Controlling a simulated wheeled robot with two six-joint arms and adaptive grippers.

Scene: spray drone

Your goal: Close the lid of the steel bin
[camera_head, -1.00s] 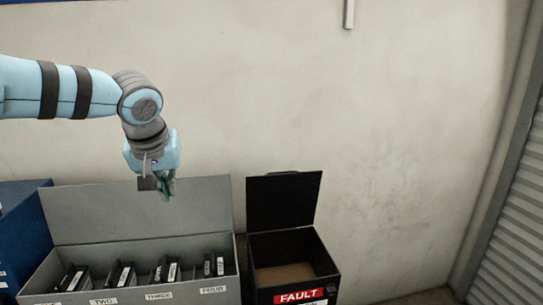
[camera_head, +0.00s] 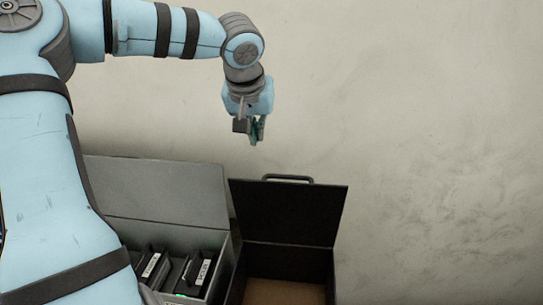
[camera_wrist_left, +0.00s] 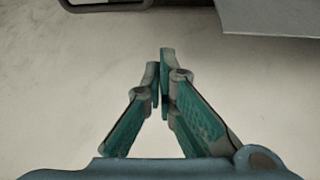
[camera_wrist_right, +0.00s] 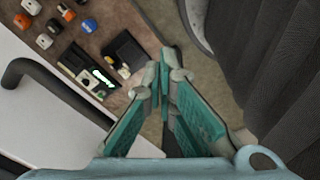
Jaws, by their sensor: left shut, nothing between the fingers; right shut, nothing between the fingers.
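A grey, steel-looking bin has its lid (camera_head: 155,195) standing open, tilted back toward the wall. Black packs with white labels (camera_head: 153,265) sit in its compartments. Beside it on the right is a black box (camera_head: 333,280), with its black lid (camera_head: 290,212) also standing open and a handle (camera_head: 287,179) on the lid's top edge. My left gripper (camera_head: 256,138) is shut and empty, above the two lids near the wall. The left wrist view shows the shut fingers (camera_wrist_left: 164,75) with a grey panel edge (camera_wrist_left: 275,18) at upper right. My right gripper (camera_wrist_right: 160,70) is shut and empty.
My left arm covers the left side of the head view and part of the grey bin. The wall (camera_head: 440,130) is bare on the right. The right wrist view shows a brown board with several small coloured parts (camera_wrist_right: 70,35) and a dark curved bar (camera_wrist_right: 60,85).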

